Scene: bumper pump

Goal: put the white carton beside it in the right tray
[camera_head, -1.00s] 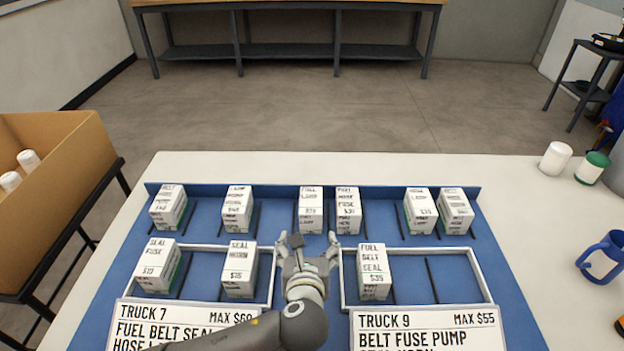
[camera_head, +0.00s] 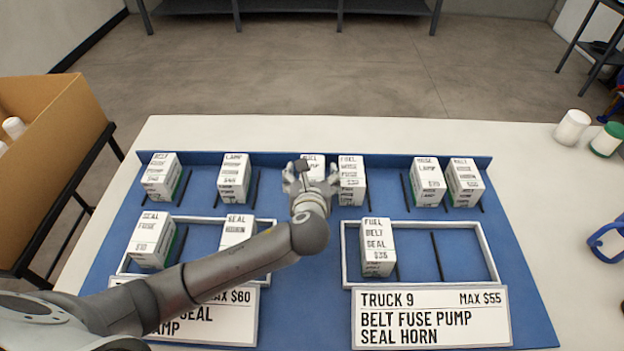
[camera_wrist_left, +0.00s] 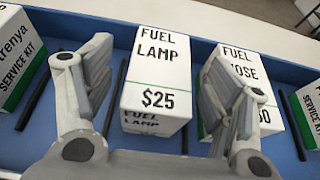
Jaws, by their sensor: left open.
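My left gripper (camera_head: 311,178) is open at the back row. In the left wrist view its fingers (camera_wrist_left: 158,62) are on either side of a white carton marked FUEL LAMP $25 (camera_wrist_left: 157,75), not closed on it. The head view shows only the top of this carton (camera_head: 313,160) past the gripper. A white FUEL HOSE carton (camera_head: 351,182) stands just to its right; the right finger overlaps it in the wrist view (camera_wrist_left: 245,75). The right tray (camera_head: 430,284), behind the TRUCK 9 sign, holds a FUEL BELT SEAL carton (camera_head: 377,250) at its left. My right gripper is not in view.
Other cartons stand in the back row, including a LAMP one (camera_head: 234,180) and a HOSE LAMP one (camera_head: 427,184). The left tray (camera_head: 127,262) holds two cartons, partly behind my arm. The TRUCK 9 sign (camera_head: 430,318) reads MAX $55. The right tray's middle and right are free.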

